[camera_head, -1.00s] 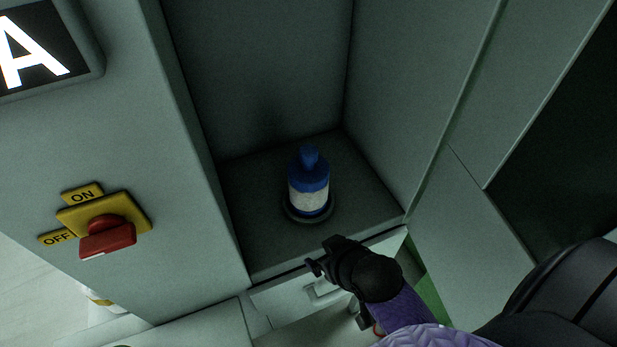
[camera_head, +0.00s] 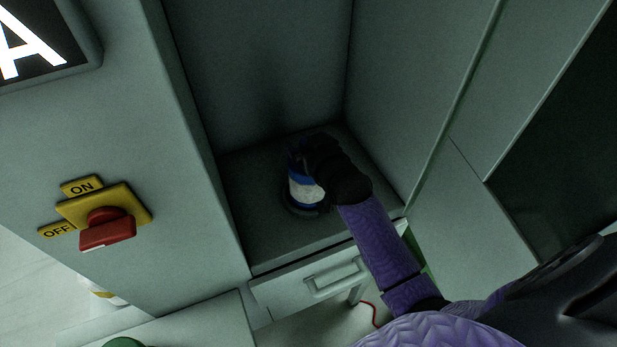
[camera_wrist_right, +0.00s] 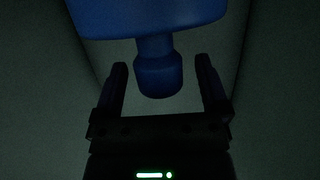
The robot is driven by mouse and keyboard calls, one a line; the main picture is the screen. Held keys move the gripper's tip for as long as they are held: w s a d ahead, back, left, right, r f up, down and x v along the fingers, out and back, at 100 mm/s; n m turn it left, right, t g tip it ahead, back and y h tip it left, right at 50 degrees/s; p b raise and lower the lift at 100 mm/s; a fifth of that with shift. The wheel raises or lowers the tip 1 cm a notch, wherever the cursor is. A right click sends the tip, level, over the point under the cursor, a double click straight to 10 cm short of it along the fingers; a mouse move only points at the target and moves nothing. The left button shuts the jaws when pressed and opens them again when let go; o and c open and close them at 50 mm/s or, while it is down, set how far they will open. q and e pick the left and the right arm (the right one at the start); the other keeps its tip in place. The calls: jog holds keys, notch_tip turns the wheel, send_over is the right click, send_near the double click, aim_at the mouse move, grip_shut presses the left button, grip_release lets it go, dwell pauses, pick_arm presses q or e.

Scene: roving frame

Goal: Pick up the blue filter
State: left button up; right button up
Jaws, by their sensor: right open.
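The blue filter (camera_head: 305,190), with a white band around its middle, stands on a round base in a recessed grey alcove. My right gripper (camera_head: 302,152) is at the filter's top and hides most of it in the head view. In the right wrist view my right gripper (camera_wrist_right: 165,85) is open, with one finger on each side of the filter's narrow blue knob (camera_wrist_right: 158,75). Gaps show between the knob and both fingers. The wider blue body is at the top of that view. My left gripper is not in view.
Alcove walls stand behind and on both sides of the filter. A drawer with a handle (camera_head: 335,280) is below the alcove's front edge. A red switch (camera_head: 106,229) on a yellow plate is on the left panel, under a sign with an A (camera_head: 30,45).

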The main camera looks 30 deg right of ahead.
grip_shut()
dwell(1.3)
